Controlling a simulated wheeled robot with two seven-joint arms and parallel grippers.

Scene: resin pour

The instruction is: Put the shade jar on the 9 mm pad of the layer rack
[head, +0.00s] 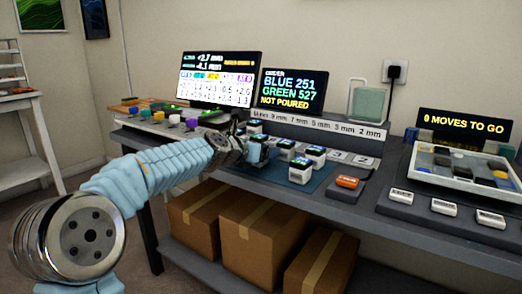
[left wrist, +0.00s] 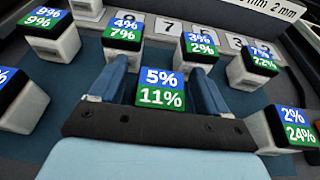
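Several white jars with dark lids and blue-and-green percentage labels stand on a dark blue mat (head: 325,175). The jar labelled 5% / 11% (left wrist: 161,89) is between the fingers of my left gripper (left wrist: 163,82). A narrow gap seems to show beside its lid, so the fingers look open around it. In the head view my left gripper (head: 256,155) is low over the mat and hides part of this jar. The layer rack (head: 318,130) runs behind the jars, with a row of numbered pads. The 9 pad (left wrist: 136,20) shows beyond the jars. My right gripper is out of view.
Neighbouring jars labelled 4% / 7% (left wrist: 123,38), 3% / 2% (left wrist: 200,47) and 2% / 24% (left wrist: 288,128) stand close around. An orange object (head: 347,182) lies right of the mat. A tray (head: 465,168) stands farther right. A screen (head: 292,90) reads "NOT POURED".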

